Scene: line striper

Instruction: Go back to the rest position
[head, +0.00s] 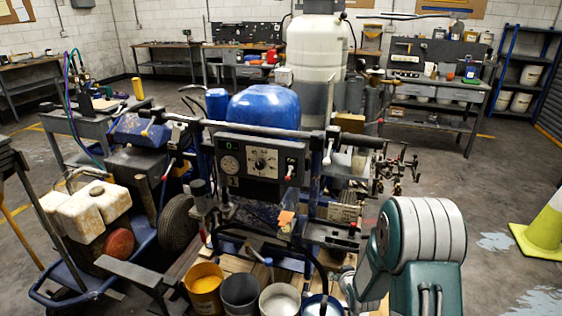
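The line striper (262,160) stands straight ahead, with a blue rounded tank, a dark control panel with a gauge and dial, and a long handlebar across its top. A teal and pale grey ribbed arm part, which I take as mine, rises at the lower right in front of the machine's right side. It looks folded close to my body. My gripper's fingers do not show, so whether it holds anything is hidden.
Buckets, including a yellow one (204,290), stand at the machine's front. A blue cart with stained containers (88,212) is at left. A yellow-green cone (543,228) stands at right. Workbenches (440,95) line the back. Floor (500,190) at right is mostly clear.

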